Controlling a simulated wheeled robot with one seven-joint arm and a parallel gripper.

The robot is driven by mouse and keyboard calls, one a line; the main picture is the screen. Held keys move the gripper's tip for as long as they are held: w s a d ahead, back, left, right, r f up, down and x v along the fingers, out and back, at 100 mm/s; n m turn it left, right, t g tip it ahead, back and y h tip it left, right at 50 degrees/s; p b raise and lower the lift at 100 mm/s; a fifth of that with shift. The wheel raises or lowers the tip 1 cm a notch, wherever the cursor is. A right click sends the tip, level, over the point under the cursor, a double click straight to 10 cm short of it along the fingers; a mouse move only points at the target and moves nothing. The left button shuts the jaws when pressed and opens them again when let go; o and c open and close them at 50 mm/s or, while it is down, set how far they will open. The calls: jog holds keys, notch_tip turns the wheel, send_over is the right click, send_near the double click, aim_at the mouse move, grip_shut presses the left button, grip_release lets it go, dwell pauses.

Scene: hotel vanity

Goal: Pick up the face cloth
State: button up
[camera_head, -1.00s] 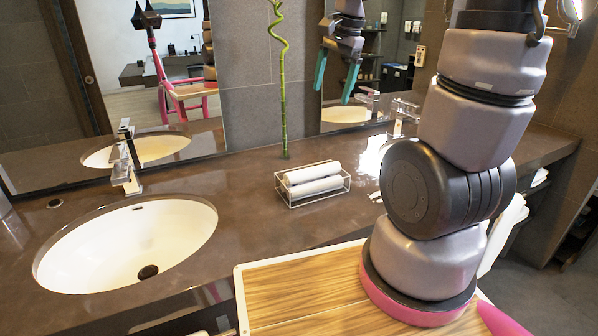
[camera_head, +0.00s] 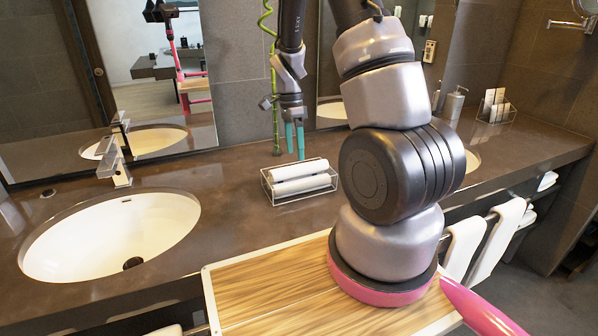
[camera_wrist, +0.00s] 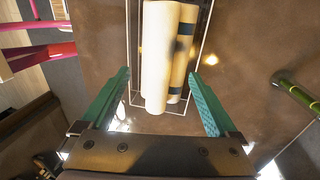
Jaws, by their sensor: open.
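My gripper (camera_head: 295,157) has teal fingers pointing down, just above the back of the basket. It is open and empty. In the wrist view, my gripper (camera_wrist: 160,74) has one finger on each side of the rolls, apart from them.
A white sink (camera_head: 110,232) with a tap (camera_head: 115,165) is at the left. A green bamboo stalk (camera_head: 275,120) stands behind the basket, close to my gripper. A mirror (camera_head: 150,80) rises at the back. Towels (camera_head: 490,240) hang at the right front. The right counter is mostly clear.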

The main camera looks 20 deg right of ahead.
aim_at(298, 165)
jog(key=shift+s+d+f, duration=0.1)
jog(key=shift+s+f, duration=0.1)
jog(key=shift+f, duration=0.7)
jog(key=shift+s+d+f, duration=0.1)
jog(key=shift+s+f, duration=0.1)
jog(key=shift+f, duration=0.65)
jog(key=shift+s+f, duration=0.2)
jog(key=shift+f, duration=0.7)
grip_shut()
notch_tip(298, 165, up, 10)
jog(key=shift+r, duration=0.1)
jog(key=c, duration=0.8)
grip_release()
jog(key=c, duration=0.5)
